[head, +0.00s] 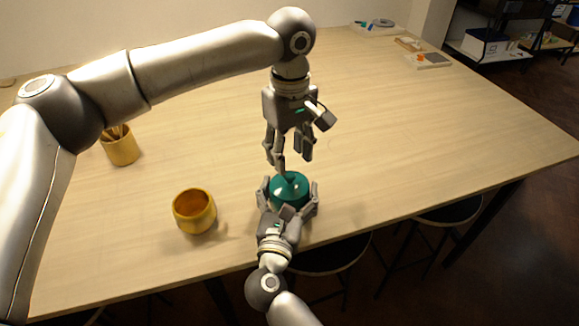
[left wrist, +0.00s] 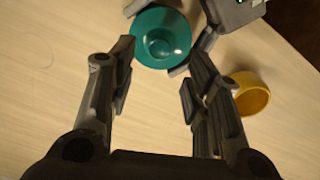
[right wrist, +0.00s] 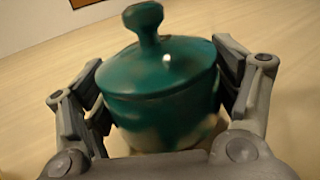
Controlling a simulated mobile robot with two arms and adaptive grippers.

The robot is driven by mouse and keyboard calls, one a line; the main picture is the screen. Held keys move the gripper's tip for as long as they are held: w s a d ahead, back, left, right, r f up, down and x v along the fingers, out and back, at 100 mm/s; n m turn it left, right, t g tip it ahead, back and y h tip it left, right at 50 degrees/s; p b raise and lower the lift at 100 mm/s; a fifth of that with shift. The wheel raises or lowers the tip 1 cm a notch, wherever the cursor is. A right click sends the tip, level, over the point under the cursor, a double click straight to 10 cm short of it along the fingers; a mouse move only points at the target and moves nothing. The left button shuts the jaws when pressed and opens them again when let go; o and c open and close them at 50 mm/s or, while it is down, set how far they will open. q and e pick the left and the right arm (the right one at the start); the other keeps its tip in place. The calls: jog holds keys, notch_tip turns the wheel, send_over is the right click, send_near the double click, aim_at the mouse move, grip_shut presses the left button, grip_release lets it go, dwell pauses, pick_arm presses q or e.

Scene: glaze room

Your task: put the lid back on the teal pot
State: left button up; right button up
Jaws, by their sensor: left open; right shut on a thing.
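The teal pot (head: 290,196) stands near the table's front edge, its lower part pale in the right wrist view (right wrist: 165,133). The teal lid (right wrist: 155,68) with its tall knob sits on the pot's mouth, with a seam line showing below it. My right gripper (head: 288,192) is shut on the pot, fingers on both sides of its body. My left gripper (head: 290,160) is open and empty, pointing down just above the lid. In the left wrist view the lid (left wrist: 163,45) lies beyond the open fingertips, seen from above; the fingers look apart from the knob.
A yellow pot (head: 195,212) stands open to the left of the teal pot. A yellow cup of tools (head: 120,148) is farther left, near my left arm. Small items (head: 427,57) lie at the far right end. Stools (head: 335,256) stand under the front edge. The table's middle right is clear.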

pick_arm(q)
notch_tip(320, 180, up, 6)
jog(key=shift+f, duration=0.1)
pick_arm(e)
jog(key=o, duration=1.3)
jog(key=shift+o, duration=0.2)
jog(key=shift+s, duration=0.15)
jog(key=s, duration=0.4)
jog(key=s+a, duration=0.1)
jog(key=s, duration=0.2)
jog(key=s+a, duration=0.1)
jog(key=s, duration=0.3)
jog(key=shift+s+a, duration=0.1)
jog(key=shift+s, duration=0.2)
